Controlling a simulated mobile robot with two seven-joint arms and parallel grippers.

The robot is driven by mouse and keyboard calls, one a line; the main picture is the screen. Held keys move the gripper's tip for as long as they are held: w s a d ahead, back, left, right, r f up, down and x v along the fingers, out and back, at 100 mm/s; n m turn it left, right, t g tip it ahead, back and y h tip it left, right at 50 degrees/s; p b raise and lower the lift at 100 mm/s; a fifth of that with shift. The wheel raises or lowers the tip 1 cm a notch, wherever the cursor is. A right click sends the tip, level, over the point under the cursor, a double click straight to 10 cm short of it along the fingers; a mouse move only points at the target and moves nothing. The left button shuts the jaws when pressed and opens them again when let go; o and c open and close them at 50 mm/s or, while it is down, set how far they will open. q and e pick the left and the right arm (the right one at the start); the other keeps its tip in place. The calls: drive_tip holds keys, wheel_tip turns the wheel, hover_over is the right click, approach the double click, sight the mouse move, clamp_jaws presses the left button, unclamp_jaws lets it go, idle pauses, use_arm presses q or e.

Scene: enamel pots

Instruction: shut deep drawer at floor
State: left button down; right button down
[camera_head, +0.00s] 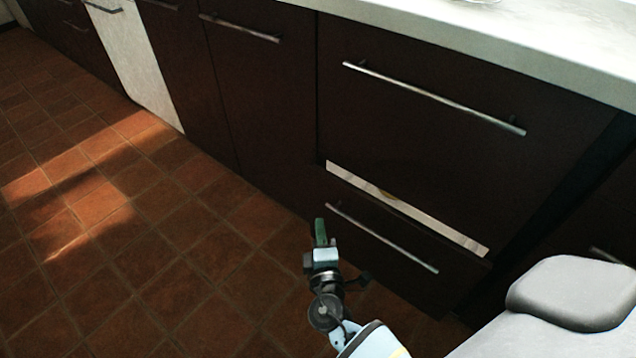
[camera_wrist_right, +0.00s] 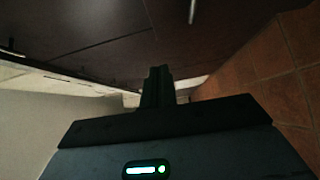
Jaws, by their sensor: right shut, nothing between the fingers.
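The deep drawer (camera_head: 410,234) at the floor has a dark brown front with a long metal bar handle (camera_head: 385,240). It stands slightly open. A narrow pale strip of its inside (camera_head: 400,207) shows behind the top edge of its front. My right gripper (camera_head: 320,228) is shut and empty, just in front of the left end of the handle. I cannot tell whether it touches the front. In the right wrist view the closed fingers (camera_wrist_right: 157,76) point toward dark panels. My left gripper is not in view.
A closed drawer (camera_head: 430,130) with a bar handle sits above, under a pale countertop (camera_head: 540,45). More dark cabinet fronts (camera_head: 255,100) and a white panel (camera_head: 138,62) run to the left. The tiled floor (camera_head: 150,240) to the left is clear.

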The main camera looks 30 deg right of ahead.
sight(328, 176)
drive_tip(key=shift+n, duration=0.3)
drive_tip(key=shift+s+d+r+b+x, duration=0.1)
drive_tip(key=shift+d+b+x, duration=0.2)
drive_tip(key=shift+x, duration=1.9)
drive_tip(key=shift+s+d+r+b+x, duration=0.2)
drive_tip(key=shift+b+x, duration=0.25)
drive_tip(key=shift+x, duration=1.8)
drive_tip(key=shift+s+d+r+b+x, duration=0.1)
drive_tip(key=shift+d+b+x, duration=0.25)
drive_tip(key=shift+x, duration=1.85)
drive_tip(key=shift+w+d+f+b, duration=0.1)
drive_tip(key=shift+w+d+b, duration=0.2)
drive_tip(key=shift+d, duration=0.25)
drive_tip(key=shift+w+d+b, duration=0.2)
drive_tip(key=shift+w+d, duration=0.05)
drive_tip(key=shift+d, duration=0.35)
drive_tip(key=shift+s+a, duration=0.1)
drive_tip(key=shift+a, duration=0.05)
